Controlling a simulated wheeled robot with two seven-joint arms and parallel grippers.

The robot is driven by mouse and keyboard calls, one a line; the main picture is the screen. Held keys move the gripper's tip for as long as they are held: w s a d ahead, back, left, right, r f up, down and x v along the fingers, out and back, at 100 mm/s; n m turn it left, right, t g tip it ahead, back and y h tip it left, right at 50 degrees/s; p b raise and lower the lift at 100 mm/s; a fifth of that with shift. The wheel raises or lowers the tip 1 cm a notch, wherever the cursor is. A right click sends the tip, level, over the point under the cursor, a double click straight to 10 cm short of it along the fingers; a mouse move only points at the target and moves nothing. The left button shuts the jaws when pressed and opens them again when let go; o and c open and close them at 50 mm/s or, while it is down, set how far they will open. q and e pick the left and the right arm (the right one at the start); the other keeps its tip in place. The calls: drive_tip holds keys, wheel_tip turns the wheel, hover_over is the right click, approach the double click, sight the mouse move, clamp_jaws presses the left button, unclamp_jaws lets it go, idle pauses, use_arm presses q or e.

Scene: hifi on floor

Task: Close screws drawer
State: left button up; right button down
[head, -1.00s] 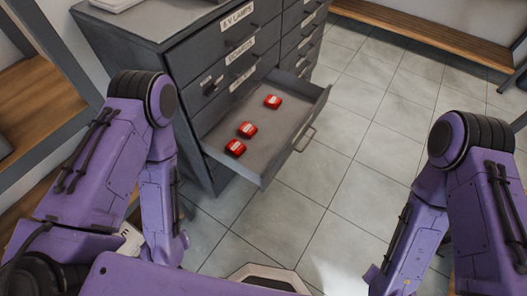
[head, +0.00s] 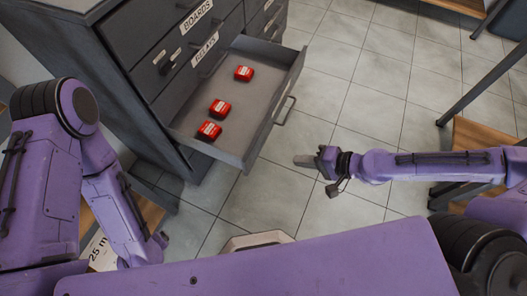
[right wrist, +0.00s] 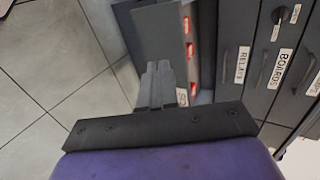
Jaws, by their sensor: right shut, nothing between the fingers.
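An open drawer (head: 246,55) is pulled out low on a dark grey cabinet (head: 125,60). Three red boxes (head: 220,107) lie inside it, and a metal handle (head: 285,110) is on its front. In the right wrist view the drawer (right wrist: 156,45) shows beyond my fingers, with a partly hidden white label near it. My right gripper (head: 304,161) is shut and empty, to the right of the drawer front and apart from it in the head view. It also shows in the right wrist view (right wrist: 158,68). My left arm is at the left, but its gripper is not visible.
Closed drawers labelled BOARDS and RELAYS (head: 206,49) are above the open one. Tiled floor (head: 350,75) is clear to the right of the drawer. A wooden bench with metal legs (head: 480,140) stands at the right.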

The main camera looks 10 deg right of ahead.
drive_tip(key=b, duration=0.5)
approach(254, 148)
wheel_tip(254, 148, down, 3)
drive_tip(key=w+a, duration=0.2)
drive_tip(key=a, duration=0.1)
drive_tip(key=w+a, duration=0.1)
drive_tip(key=shift+a+f, duration=0.25)
